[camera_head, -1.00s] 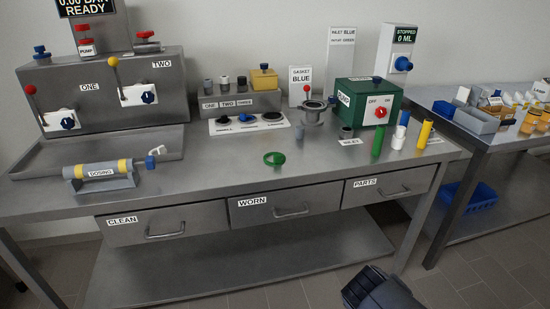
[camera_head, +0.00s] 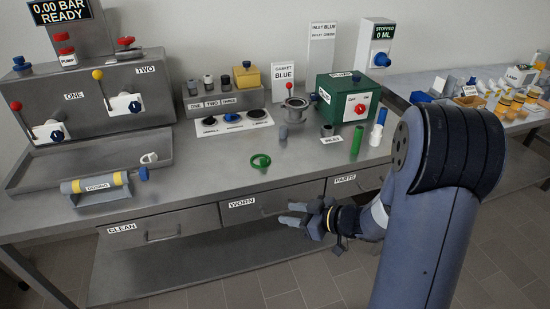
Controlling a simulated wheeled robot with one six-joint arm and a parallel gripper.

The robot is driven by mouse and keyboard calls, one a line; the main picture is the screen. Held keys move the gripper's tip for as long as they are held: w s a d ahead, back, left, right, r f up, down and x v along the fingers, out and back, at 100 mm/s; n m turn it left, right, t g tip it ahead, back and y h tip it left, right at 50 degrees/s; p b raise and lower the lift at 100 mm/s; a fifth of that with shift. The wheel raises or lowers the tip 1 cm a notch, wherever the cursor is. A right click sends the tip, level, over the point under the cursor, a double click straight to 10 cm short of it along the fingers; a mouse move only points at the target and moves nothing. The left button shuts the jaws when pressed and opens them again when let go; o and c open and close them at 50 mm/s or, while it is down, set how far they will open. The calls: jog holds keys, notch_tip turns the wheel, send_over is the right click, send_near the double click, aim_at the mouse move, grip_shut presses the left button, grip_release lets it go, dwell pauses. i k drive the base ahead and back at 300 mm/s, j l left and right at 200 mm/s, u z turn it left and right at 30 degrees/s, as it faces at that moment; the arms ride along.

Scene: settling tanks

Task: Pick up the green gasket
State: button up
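The green gasket (camera_head: 260,161) is a small green ring lying on the bare steel bench top (camera_head: 215,160), near the front edge and above the WORN drawer. My gripper (camera_head: 288,213) is in front of the bench, at the height of the WORN drawer front in the picture. It lies below and a little right of the gasket, clearly apart from it. Its two fingers point left and are spread with nothing between them. My arm covers part of the right end of the bench.
A dosing syringe (camera_head: 96,186) lies in a cradle at left. Behind the gasket are a mat with discs (camera_head: 232,122) and a grey flanged fitting (camera_head: 294,108). A green cylinder (camera_head: 357,141) and green box (camera_head: 343,98) stand right. Bench around the gasket is clear.

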aim_at(264, 164)
jog(key=i+j+z, duration=0.1)
jog(key=z, duration=0.3)
jog(key=j+z, duration=0.3)
jog(key=z, duration=0.15)
jog(key=j+z, duration=0.25)
jog(key=z, duration=0.15)
jog(key=j, duration=1.4)
